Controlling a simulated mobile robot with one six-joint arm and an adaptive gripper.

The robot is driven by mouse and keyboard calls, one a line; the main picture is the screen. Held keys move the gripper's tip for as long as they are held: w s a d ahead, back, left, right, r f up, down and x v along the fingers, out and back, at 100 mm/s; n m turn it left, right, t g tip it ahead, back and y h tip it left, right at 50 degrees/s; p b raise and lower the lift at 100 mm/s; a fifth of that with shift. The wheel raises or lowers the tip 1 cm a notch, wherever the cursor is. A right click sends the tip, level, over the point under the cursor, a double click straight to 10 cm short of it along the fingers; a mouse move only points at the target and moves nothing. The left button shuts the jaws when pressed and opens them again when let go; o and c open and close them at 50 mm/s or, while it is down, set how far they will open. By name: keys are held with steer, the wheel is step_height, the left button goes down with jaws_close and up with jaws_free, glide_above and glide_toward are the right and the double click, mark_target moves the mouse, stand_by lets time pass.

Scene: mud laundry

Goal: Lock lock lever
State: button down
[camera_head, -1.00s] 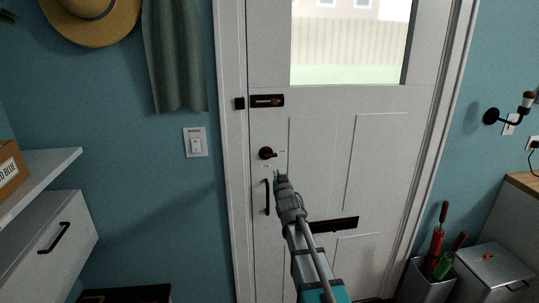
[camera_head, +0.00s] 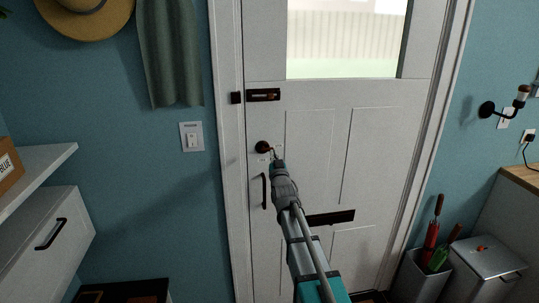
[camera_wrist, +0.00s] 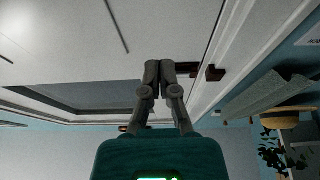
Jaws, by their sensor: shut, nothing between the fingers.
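The lock lever (camera_head: 262,147) is a small dark round fitting with a short arm to its right, on the white door (camera_head: 320,150) near its left edge. My gripper (camera_head: 277,161) is just below and right of it in the head view, fingers together and empty. I cannot tell whether the fingertips touch the lever's arm. In the wrist view my gripper (camera_wrist: 160,68) shows shut in front of the door, and I cannot make out the lock lever there.
A dark slide bolt (camera_head: 263,95) sits above the lever, and a dark pull handle (camera_head: 264,190) below. A light switch (camera_head: 191,137) is on the blue wall at left. A bin with red and green tools (camera_head: 432,250) stands at right.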

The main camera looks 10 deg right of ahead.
step_height(320, 180, up, 3)
steer(key=p, duration=0.3)
glide_above(267, 149)
steer(key=d, duration=0.1)
steer(key=shift+s, duration=0.45)
steer(key=shift+w+f+b, duration=0.15)
steer(key=shift+f+b, duration=0.1)
steer(key=shift+b, duration=0.05)
steer(key=shift+f+b, duration=1.75)
